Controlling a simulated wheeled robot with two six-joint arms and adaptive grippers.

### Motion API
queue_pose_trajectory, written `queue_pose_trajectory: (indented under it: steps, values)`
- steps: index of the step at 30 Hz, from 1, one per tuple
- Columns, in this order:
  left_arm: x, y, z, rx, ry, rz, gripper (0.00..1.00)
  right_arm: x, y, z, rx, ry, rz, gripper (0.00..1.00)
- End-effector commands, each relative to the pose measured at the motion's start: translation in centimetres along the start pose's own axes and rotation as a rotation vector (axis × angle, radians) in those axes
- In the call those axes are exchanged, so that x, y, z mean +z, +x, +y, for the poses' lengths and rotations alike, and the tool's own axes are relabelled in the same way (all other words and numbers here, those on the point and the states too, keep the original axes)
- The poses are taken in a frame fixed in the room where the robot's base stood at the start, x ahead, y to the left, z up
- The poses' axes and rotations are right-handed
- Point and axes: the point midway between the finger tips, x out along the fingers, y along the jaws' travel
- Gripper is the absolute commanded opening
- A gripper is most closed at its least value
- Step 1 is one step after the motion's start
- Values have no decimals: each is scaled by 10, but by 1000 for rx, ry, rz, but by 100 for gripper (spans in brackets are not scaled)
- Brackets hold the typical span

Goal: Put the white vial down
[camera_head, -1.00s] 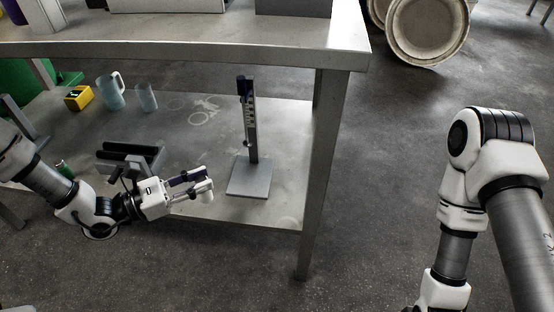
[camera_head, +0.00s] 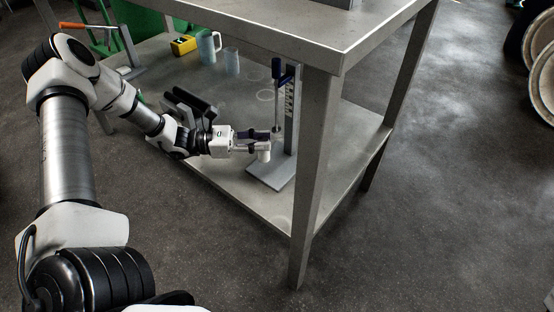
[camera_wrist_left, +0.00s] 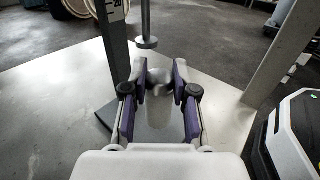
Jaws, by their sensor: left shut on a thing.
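The white vial (camera_head: 264,153) is held by my left gripper (camera_head: 262,138), close to the disperser stand on the lower shelf. In the left wrist view the vial (camera_wrist_left: 160,105) hangs between the shut fingers (camera_wrist_left: 160,72), its upper part partly hidden by them. It looks about upright. The stand has a grey base plate (camera_head: 272,172), a column (camera_head: 291,115) and a dark drive head (camera_head: 278,68) with a thin shaft. In the left wrist view the shaft's round end (camera_wrist_left: 147,42) is beyond the fingers. I cannot tell whether the vial touches the base. My right gripper is not in view.
The upper table top (camera_head: 300,30) and a table leg (camera_head: 316,160) stand close to the stand's right. A black holder (camera_head: 188,105), a yellow box (camera_head: 184,45), a jug (camera_head: 208,47) and a cup (camera_head: 231,62) are on the shelf behind my gripper.

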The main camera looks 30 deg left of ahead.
Motion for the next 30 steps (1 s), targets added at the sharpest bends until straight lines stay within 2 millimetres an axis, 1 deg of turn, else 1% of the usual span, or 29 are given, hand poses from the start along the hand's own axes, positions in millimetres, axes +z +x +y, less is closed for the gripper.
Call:
queue_pose_trajectory:
  steps: [1, 3, 7, 8, 11, 12, 14, 20, 25, 26, 27, 28, 30]
  values:
    - [-8, 12, 3, -6, 3, 3, 0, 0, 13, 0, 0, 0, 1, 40]
    - [-8, 25, 8, -4, 3, 2, 0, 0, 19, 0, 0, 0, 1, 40]
    - [-6, 38, 14, 0, 1, 1, 0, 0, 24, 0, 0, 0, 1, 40]
    - [-8, 39, 15, 0, 1, 0, 0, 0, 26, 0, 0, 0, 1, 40]
    - [-25, 39, 15, 1, 0, 0, 0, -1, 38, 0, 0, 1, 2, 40]
    - [-33, 39, 14, 1, -1, 1, 0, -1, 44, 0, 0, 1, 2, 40]
    - [-41, 39, 14, 1, -1, 0, 0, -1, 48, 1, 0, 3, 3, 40]
    - [-37, 39, 14, 1, 0, -2, 0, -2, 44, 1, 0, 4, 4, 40]
    - [-43, 39, 14, 1, 0, -1, 0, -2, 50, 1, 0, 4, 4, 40]
    - [-42, 39, 14, 1, 0, -1, 31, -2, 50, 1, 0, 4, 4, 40]
    - [-41, 39, 14, 1, 0, -1, 45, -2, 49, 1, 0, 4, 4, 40]
    - [-41, 39, 14, 1, 0, -1, 52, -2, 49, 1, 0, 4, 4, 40]
    - [-41, 39, 14, 1, 0, -1, 52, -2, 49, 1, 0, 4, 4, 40]
